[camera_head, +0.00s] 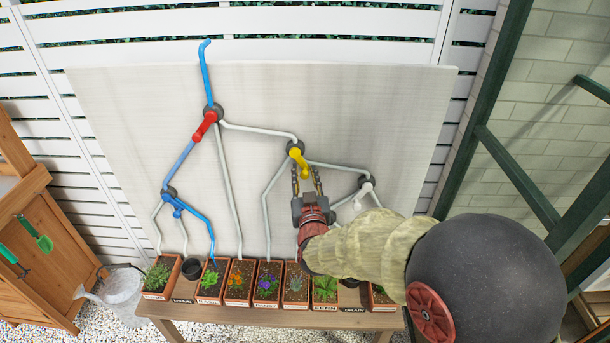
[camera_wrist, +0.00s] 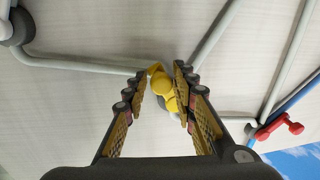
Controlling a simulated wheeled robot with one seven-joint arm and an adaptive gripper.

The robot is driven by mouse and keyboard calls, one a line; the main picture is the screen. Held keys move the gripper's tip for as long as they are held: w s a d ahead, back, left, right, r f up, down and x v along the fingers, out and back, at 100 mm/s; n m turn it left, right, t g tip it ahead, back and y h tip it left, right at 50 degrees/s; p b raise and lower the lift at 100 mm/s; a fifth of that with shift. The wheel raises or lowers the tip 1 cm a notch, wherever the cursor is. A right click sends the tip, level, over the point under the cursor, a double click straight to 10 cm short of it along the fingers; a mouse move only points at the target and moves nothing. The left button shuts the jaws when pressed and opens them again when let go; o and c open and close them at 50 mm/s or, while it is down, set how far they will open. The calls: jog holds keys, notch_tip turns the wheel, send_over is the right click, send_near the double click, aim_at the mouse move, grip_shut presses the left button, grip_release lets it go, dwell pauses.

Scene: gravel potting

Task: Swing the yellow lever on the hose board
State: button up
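The yellow lever (camera_head: 299,159) sits on a dark round valve on the pale hose board (camera_head: 170,100). It tilts down and to the right in the head view. My gripper (camera_head: 307,183) is at the board just below the lever, its two fingers pointing up at it. In the wrist view the lever (camera_wrist: 163,88) shows between the fingertips of my open gripper (camera_wrist: 165,90), with a finger on each side. I cannot tell whether either finger touches it.
A red lever (camera_head: 205,126) is at upper left, a blue lever (camera_head: 177,207) at lower left and a white lever (camera_head: 362,190) at lower right. Grey pipes branch across the board. Potted plants (camera_head: 238,281) line a wooden table (camera_head: 270,314) below. A green post stands at right.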

grip_shut()
jog(key=shift+r, duration=0.1)
dwell(0.4)
